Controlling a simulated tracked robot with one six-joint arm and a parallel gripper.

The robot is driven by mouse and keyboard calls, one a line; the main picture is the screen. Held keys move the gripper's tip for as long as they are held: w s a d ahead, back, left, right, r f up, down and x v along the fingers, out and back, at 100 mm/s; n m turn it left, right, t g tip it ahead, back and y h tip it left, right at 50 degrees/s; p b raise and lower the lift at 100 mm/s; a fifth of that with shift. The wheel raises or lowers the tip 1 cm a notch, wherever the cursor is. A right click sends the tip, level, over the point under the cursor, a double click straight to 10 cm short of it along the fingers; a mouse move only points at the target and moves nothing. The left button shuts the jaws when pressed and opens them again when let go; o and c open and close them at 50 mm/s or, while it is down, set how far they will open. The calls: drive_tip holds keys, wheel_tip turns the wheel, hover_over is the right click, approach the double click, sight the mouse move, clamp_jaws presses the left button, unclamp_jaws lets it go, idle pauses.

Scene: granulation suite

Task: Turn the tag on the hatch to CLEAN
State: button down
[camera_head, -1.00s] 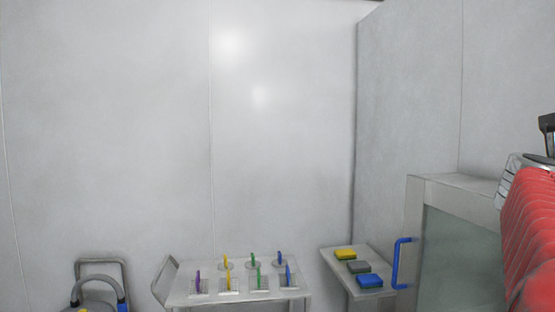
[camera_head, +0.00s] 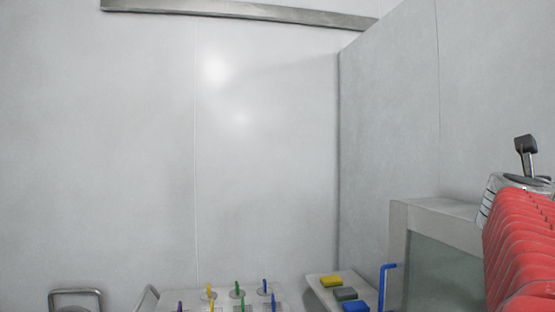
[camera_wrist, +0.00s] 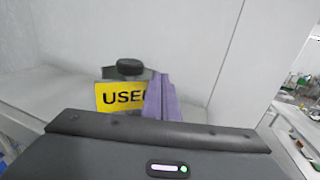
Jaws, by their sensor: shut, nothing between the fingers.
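In the wrist view a yellow tag (camera_wrist: 119,97) shows the black letters "USE"; its right end is hidden behind my gripper's fingers. A round black knob (camera_wrist: 130,67) sits above it, in front of a grey piece. My gripper (camera_wrist: 160,78) is shut and empty, its two purple fingers together. They overlap the tag's right edge in the picture; I cannot tell whether they touch it. The tag does not show in the head view. I cannot tell which surface there is the hatch. CLEAN is not readable anywhere.
A small table (camera_head: 345,279) holds yellow, grey and blue blocks. A trolley (camera_head: 205,307) with coloured upright tools is at the bottom.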

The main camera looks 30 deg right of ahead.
wheel_tip(320, 180, up, 9)
idle(0.5)
